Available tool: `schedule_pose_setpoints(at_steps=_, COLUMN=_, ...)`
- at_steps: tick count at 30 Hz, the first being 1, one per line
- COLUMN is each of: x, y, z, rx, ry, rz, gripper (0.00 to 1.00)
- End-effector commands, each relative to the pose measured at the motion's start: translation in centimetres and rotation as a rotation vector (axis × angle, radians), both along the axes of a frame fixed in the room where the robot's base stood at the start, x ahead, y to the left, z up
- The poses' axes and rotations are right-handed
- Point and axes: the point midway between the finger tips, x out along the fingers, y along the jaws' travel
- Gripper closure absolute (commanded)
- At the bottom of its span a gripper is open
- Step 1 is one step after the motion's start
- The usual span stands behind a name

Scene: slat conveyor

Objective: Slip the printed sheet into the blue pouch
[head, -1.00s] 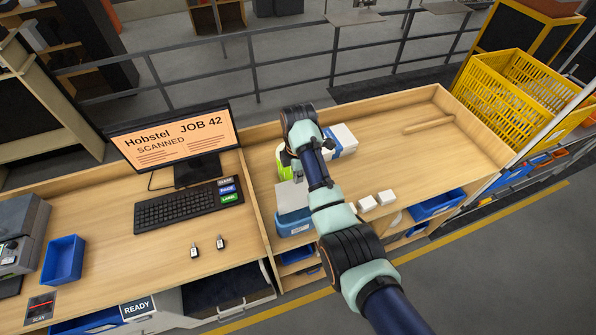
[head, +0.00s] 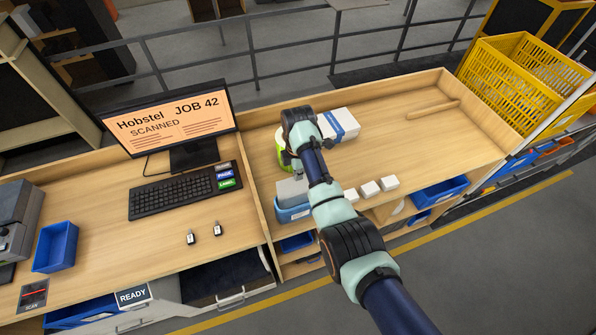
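A small blue container (head: 292,214) stands at the left front of the right-hand bench, beside the divider. A flat grey piece (head: 292,190) stands up out of its top; I cannot tell what it is. My gripper (head: 297,174) is just behind and above this grey piece, mostly hidden by my own wrist. I cannot tell whether its fingers are open or hold anything. I cannot make out a printed sheet or a separate blue pouch for certain. A bright green item (head: 281,153) shows just left of my wrist.
A white and blue box (head: 340,125) lies behind my arm. Several small white boxes (head: 370,189) line the front edge. The monitor (head: 175,123) and keyboard (head: 180,195) are left of the divider. A yellow crate (head: 515,85) stands at right. The bench's right half is mostly clear.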

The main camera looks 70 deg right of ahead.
Motion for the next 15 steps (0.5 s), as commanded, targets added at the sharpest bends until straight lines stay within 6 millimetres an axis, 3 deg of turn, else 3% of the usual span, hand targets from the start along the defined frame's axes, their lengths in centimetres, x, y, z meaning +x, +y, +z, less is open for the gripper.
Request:
schedule_pose_setpoints(at_steps=9, x=0.00, y=0.00, z=-0.14, rx=0.000, ry=0.000, rz=0.000, gripper=1.00)
schedule_pose_setpoints(at_steps=15, x=0.01, y=-0.01, z=-0.13, rx=0.000, ry=0.000, rz=0.000, gripper=0.66)
